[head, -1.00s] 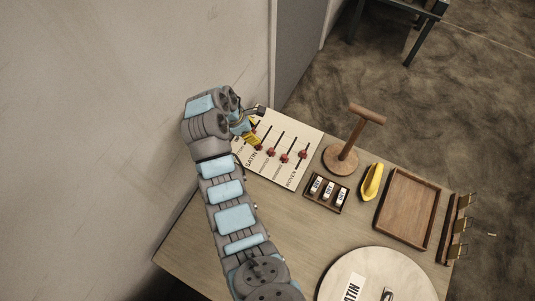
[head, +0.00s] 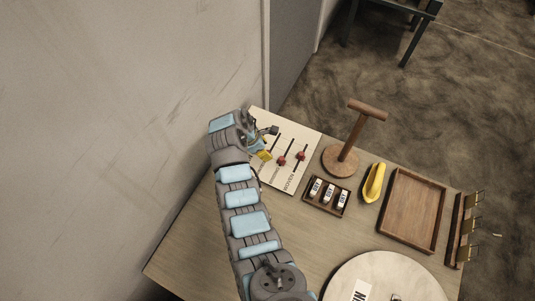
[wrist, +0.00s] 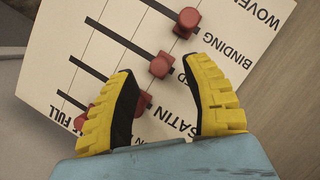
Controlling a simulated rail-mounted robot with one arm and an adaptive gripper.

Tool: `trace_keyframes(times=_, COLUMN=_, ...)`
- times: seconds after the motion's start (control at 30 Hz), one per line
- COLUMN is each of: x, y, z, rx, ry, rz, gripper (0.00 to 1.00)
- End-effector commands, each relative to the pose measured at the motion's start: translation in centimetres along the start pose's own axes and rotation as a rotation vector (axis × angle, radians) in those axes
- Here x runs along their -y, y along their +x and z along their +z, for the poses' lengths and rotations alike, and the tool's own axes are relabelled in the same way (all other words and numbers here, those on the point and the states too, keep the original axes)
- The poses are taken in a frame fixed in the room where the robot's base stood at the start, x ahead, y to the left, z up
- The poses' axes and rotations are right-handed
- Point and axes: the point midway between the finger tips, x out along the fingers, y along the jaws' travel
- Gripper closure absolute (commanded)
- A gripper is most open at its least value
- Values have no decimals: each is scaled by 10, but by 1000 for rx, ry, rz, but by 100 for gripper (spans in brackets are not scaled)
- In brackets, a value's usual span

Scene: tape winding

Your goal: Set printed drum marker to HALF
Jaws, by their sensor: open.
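A pale board (head: 295,135) carries parallel black slots with red knobs. In the wrist view its labels read WOVEN, BINDING, a word ending in D, SATIN and FULL; the left finger hides part of the lettering. The red knob (wrist: 160,65) beside the word ending in D appears between my fingertips. My gripper (wrist: 163,72) is open, with yellow-backed black fingers either side; contact cannot be told. Another knob (wrist: 187,22) lies beyond the right fingertip. A third (wrist: 141,103) is partly hidden by the left finger, and one more (wrist: 82,121) lies left of it.
A wooden T-shaped stand (head: 341,160), a small box of labelled rolls (head: 327,194), a yellow object (head: 373,182) and an empty wooden tray (head: 412,210) stand right of the board. A pale round disc (head: 385,272) lies in front. A wall is at left.

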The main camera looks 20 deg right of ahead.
Motion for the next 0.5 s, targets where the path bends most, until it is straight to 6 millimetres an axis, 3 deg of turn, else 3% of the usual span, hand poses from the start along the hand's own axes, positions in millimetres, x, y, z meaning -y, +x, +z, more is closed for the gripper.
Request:
trace_keyframes(times=0.2, x=0, y=26, z=-1, rx=0, ry=0, rz=1, gripper=51)
trace_keyframes(times=0.5, x=0, y=31, z=0, rx=0, ry=0, rz=1, gripper=51)
